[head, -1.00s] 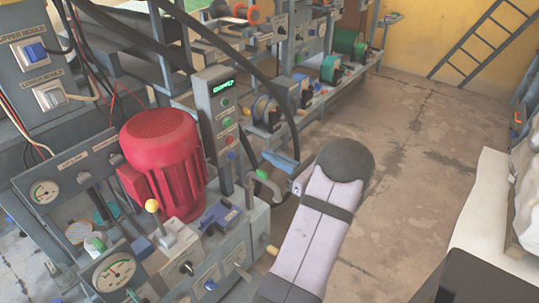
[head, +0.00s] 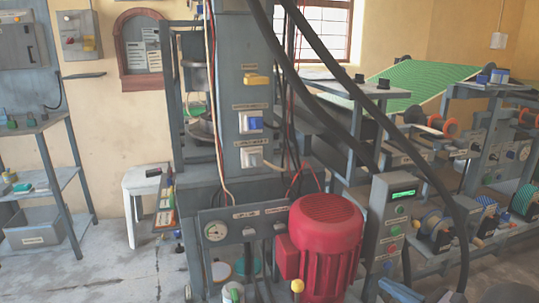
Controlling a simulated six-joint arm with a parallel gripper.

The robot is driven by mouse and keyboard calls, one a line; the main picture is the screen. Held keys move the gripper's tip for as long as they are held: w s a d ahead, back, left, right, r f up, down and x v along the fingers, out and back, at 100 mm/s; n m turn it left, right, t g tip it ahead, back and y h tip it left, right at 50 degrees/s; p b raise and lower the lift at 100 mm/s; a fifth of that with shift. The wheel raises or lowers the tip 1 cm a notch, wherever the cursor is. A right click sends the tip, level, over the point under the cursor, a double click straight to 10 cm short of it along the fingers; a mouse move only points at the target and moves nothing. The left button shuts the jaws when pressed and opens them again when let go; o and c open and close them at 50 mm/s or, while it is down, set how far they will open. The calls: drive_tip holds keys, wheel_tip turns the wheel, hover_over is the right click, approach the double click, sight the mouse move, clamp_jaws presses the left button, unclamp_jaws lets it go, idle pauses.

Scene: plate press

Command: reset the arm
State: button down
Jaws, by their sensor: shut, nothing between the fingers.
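My gripper is not visible in the head view. Only a small dark rounded part of my arm (head: 512,294) shows at the bottom right edge. The rest of the arm is below the picture, so its pose cannot be told.
The grey press (head: 228,90) stands in the middle, with a red motor (head: 325,235) in front. A white stool (head: 143,185) and grey shelf (head: 28,188) stand left, with open floor between.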

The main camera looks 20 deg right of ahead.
drive_tip(key=s+a+f+n+g+y, duration=0.15)
drive_tip(key=a+n+g, duration=0.4)
drive_tip(key=a, duration=0.65)
drive_tip(key=a+f+n+g+y, duration=0.2)
drive_tip(key=a+n+g+y, duration=0.3)
drive_tip(key=a, duration=0.6)
drive_tip(key=s+a+f+n+g+h+p, duration=0.15)
drive_tip(key=s+a+n+h, duration=0.35)
drive_tip(key=n, duration=0.5)
drive_tip(key=s+a+f+n+g+h, duration=0.1)
drive_tip(key=s+a+n+g+h, duration=0.25)
drive_tip(key=s+n+h, duration=0.55)
wheel_tip(320, 180, up, 38)
drive_tip(key=w+n+y+p, duration=0.1)
drive_tip(key=n+y+p, duration=0.1)
drive_tip(key=p, duration=3.6)
drive_tip(key=shift+w+f+y, duration=0.15)
drive_tip(key=shift+y, duration=0.4)
drive_tip(key=shift+f, duration=0.1)
wheel_tip(320, 180, down, 55)
drive_tip(key=b, duration=5.5)
